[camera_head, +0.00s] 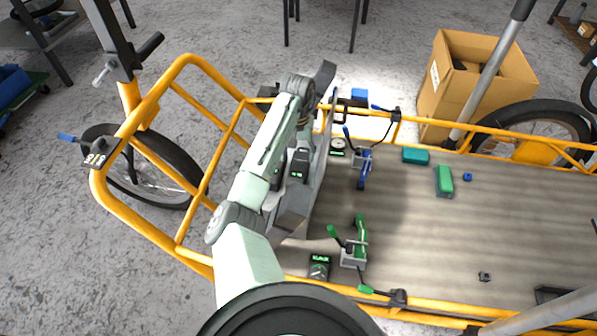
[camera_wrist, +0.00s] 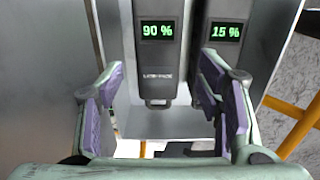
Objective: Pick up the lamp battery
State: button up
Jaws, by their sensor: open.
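Two dark grey battery packs stand side by side in the wrist view. The left one (camera_wrist: 158,55) has a green display reading 90 % and small lettering below it that is too blurred to read surely. The right one (camera_wrist: 224,45) reads 15 %. I cannot tell from the lettering which is the lamp battery. My gripper (camera_wrist: 165,88) is open, its purple-padded fingers on either side of the lower part of the 90 % pack. I cannot tell whether they touch it. In the head view a dark pack with a green display (camera_head: 298,165) shows beside my arm, which partly hides the area.
A grey metal panel (camera_wrist: 50,70) stands close at the left of the packs. The yellow bike frame (camera_head: 150,105) surrounds the grey cargo deck (camera_head: 410,235). Green (camera_head: 352,250) and blue (camera_head: 364,165) lever fixtures stand on it. A cardboard box (camera_head: 485,75) is behind.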

jog(key=shift+w+d+f, duration=0.1)
jog(key=shift+f, duration=1.45)
jog(key=shift+w+d+f, duration=0.1)
jog(key=shift+f, duration=1.4)
jog(key=shift+c, duration=0.4)
jog(key=c, duration=0.9)
jog(key=shift+c, duration=0.4)
jog(key=shift+r, duration=0.1)
notch_tip(320, 180, up, 10)
notch_tip(320, 180, up, 12)
jog(key=r+p, duration=0.1)
jog(key=p, duration=1.2)
send_over(299, 167)
jog(key=shift+w+f, duration=0.1)
jog(key=shift+f, duration=0.15)
